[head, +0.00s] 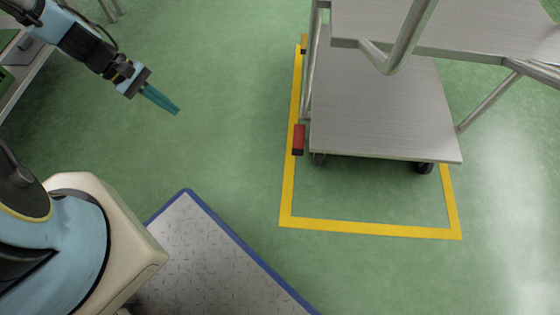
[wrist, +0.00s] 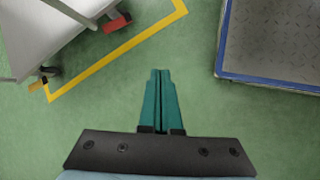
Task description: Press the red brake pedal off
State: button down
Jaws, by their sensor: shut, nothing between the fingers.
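The red brake pedal (head: 298,140) sticks out at the near left corner of a grey metal cart (head: 380,100), low down by a wheel. In the wrist view the red pedal (wrist: 117,23) shows at the upper left, beside the cart (wrist: 50,30). My gripper (head: 177,111) has teal fingers, shut with nothing between them. It is in the air over the green floor, left of the pedal and apart from it. In the wrist view the closed fingertips (wrist: 161,72) point up the picture, below and right of the pedal.
A yellow floor line (head: 365,229) frames the cart's place. A blue-edged metal floor plate (head: 215,260) lies at the lower middle. A bench (head: 25,60) stands at the upper left. The green floor between my gripper and the cart is clear.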

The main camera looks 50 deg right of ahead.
aim_at(299, 140)
jog(key=s+d+f+n+g+h+b, duration=0.1)
jog(key=s+d+f+b, duration=0.3)
jog(key=f, duration=0.6)
jog(key=s+d+f+n+g+h+b, duration=0.2)
jog(key=d+f+b, duration=0.5)
jog(key=f, duration=0.4)
jog(key=s+d+f+n+g+h+b, duration=0.1)
jog(key=s+d+f+n+h+b, duration=0.1)
jog(key=s+d+f+b, duration=0.4)
notch_tip(299, 140, down, 5)
jog(key=shift+s+d+g+h+b, duration=0.4)
jog(key=shift+s+b, duration=0.15)
jog(key=shift+b, duration=0.4)
jog(key=b+x, duration=0.2)
jog(key=x, duration=0.3)
jog(key=b+x, duration=0.3)
jog(key=x, duration=0.2)
jog(key=shift+s+f, duration=0.15)
jog(key=shift+f, duration=0.15)
jog(key=r, duration=0.1)
jog(key=r+b, duration=0.1)
jog(key=r, duration=0.1)
jog(key=shift+a, duration=0.3)
jog(key=shift+s+a+r, duration=0.1)
jog(key=shift+r, duration=0.65)
jog(key=shift+r, duration=0.1)
